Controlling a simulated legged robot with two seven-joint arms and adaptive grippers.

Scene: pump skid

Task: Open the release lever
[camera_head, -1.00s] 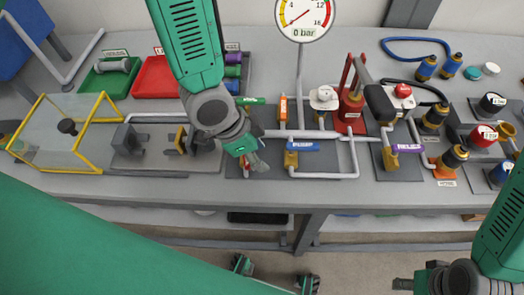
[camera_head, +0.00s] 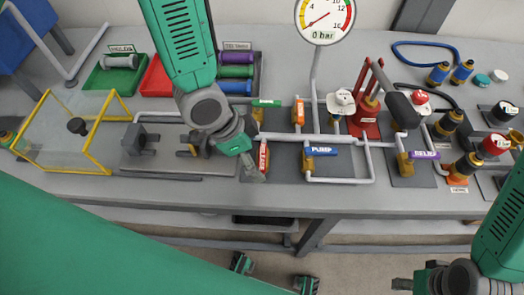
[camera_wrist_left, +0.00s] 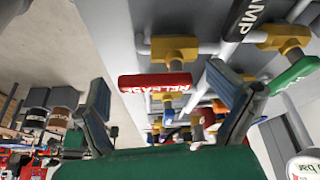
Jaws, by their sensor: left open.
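The release lever (camera_head: 264,157) is a red handle with white lettering, on brass-coloured valve pipework at the front of the bench. It also shows in the left wrist view (camera_wrist_left: 155,82), lying crosswise between the two fingers in the picture. My left gripper (camera_head: 252,172) is beside the lever, at its left and front side. In the left wrist view my left gripper (camera_wrist_left: 168,108) has its fingers wide apart with nothing held. Contact with the lever cannot be told. My right gripper (camera_head: 404,284) is low at the right, partly visible, in front of the bench.
A gauge (camera_head: 325,18) reads 0 bar. A yellow-framed guard (camera_head: 85,130) stands at the left. The bench front edge is clear.

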